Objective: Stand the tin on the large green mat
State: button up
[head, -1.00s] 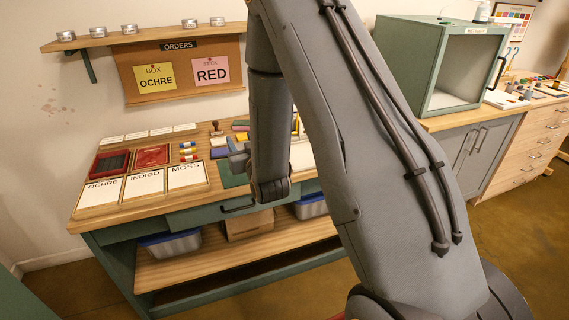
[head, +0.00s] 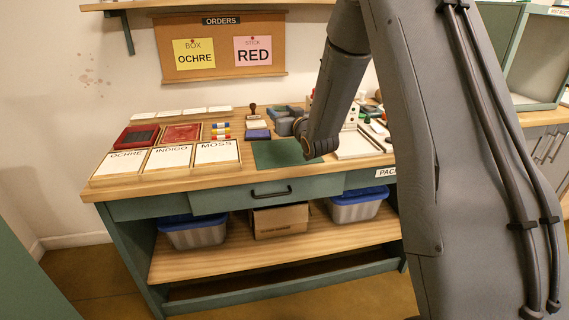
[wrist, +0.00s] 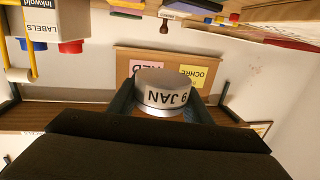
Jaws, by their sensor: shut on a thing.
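My gripper (head: 284,117) is shut on the tin (wrist: 163,92). In the head view I cannot make the tin out clearly at the gripper. The large green mat (head: 278,153) lies flat on the table near its front edge. My gripper is above the table, over or just behind the mat's far edge, and part of the mat's right side is hidden by my arm.
Framed cards OCHRE, INDIGO and MOSS (head: 216,152) lie left of the mat. A red box (head: 137,137), coloured sticks (head: 220,131) and a stamp (head: 253,112) stand behind. A white sheet (head: 356,145) is at right. The orders board (head: 222,47) hangs on the wall.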

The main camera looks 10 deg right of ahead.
aim_at(281, 146)
jog(key=f, duration=0.3)
jog(key=w+f, duration=0.1)
jog(key=f, duration=0.6)
jog(key=shift+w+f+b, duration=0.15)
jog(key=shift+b, duration=0.25)
jog(key=shift+f, duration=0.1)
jog(key=o, duration=1)
jog(key=shift+f, duration=0.1)
jog(key=shift+o, duration=0.4)
jog(key=shift+d+r, duration=0.1)
jog(key=shift+r, duration=0.1)
jog(key=s, duration=0.4)
jog(key=s+d, duration=0.1)
jog(key=s, duration=0.3)
jog(key=s+d, duration=0.1)
jog(key=s, duration=0.2)
jog(key=shift+s+d+r, duration=0.15)
jog(key=shift+s+r, duration=0.15)
jog(key=shift+s, duration=0.1)
